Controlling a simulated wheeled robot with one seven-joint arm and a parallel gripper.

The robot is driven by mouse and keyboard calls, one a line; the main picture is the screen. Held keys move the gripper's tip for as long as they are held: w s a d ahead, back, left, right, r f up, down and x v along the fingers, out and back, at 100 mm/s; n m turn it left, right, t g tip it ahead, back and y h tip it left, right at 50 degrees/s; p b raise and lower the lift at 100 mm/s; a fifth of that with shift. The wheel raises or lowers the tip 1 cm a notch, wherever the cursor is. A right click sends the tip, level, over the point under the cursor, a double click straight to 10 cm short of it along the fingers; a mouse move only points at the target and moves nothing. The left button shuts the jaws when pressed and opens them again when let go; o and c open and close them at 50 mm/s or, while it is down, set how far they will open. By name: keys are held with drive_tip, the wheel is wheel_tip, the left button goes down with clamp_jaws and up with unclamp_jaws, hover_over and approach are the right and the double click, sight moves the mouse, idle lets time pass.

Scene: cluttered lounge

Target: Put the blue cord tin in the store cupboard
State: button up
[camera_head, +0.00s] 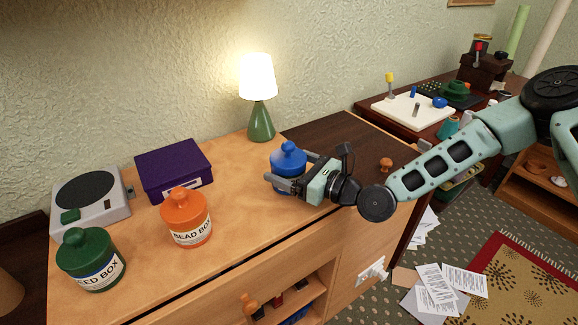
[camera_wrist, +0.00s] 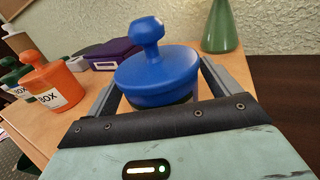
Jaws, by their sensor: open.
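The blue tin (camera_head: 289,158), with a knobbed lid, stands upright on the wooden cabinet top, left of a dark brown section. My gripper (camera_head: 290,184) is open around it, with one finger on each side; the fingers hide part of its body. In the wrist view the blue tin (camera_wrist: 156,75) sits between the two open fingers, and no label shows on it. I cannot tell whether either finger touches it. A cupboard with an open shelf front (camera_head: 318,287) is below the top; I cannot tell whether it is the store cupboard.
An orange bead box (camera_head: 187,219), a green tin (camera_head: 90,259), a purple box (camera_head: 173,170) and a grey scale (camera_head: 91,198) stand to the left. A lit lamp (camera_head: 259,95) is behind the blue tin. Papers (camera_head: 436,290) lie on the floor at right.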

drive_tip(key=v, duration=1.1)
drive_tip(key=shift+s+d+b, duration=0.25)
drive_tip(key=shift+d+b, duration=0.05)
drive_tip(key=shift+d, duration=0.05)
